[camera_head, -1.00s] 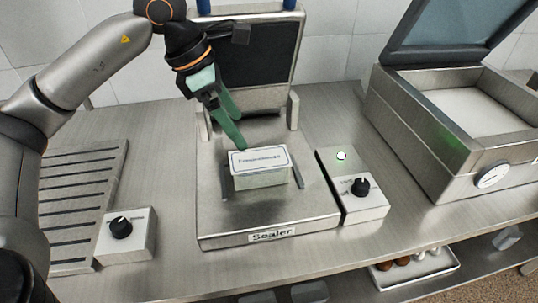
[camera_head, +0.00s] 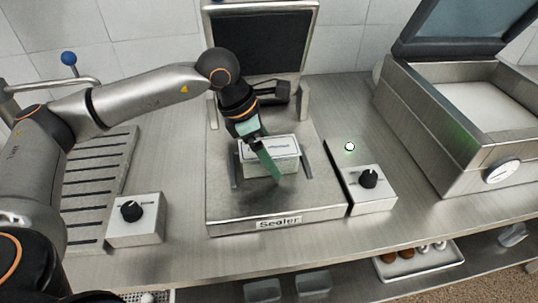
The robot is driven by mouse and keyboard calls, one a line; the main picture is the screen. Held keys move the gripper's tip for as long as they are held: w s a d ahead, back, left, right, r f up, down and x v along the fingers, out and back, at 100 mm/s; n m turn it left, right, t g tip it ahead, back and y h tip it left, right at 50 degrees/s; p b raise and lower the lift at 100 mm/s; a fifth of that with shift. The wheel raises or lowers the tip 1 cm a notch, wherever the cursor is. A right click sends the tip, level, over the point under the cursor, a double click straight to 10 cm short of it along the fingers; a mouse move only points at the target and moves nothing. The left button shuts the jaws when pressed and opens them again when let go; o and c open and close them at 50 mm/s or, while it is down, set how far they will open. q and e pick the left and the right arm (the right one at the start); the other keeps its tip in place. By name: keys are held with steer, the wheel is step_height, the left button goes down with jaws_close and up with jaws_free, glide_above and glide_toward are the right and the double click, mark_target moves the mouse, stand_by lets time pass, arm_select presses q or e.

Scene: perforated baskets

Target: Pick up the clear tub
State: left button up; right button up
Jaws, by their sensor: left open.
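The clear tub (camera_head: 287,165) is a small pale box with a labelled lid. It sits upright on the metal plate of the sealer (camera_head: 226,208), between thin upright side guides. My left gripper (camera_head: 272,168) has green fingers and reaches down from the upper left. Its fingers cross in front of the tub in the picture and hide part of the label and front. It is open. I cannot tell whether the fingers touch the tub. My right gripper is out of view.
The sealer's dark raised lid (camera_head: 262,45) stands behind the tub. A control box with a knob (camera_head: 372,190) is at right, another (camera_head: 135,222) at left beside a slatted rack (camera_head: 88,195). A large open metal machine (camera_head: 440,140) stands at far right.

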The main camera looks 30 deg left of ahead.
arm_select(q)
steer(key=shift+f+b, duration=0.2)
steer(key=shift+b, duration=0.1)
stand_by(0.4)
steer(key=shift+r, duration=0.1)
steer(key=c, duration=1.5)
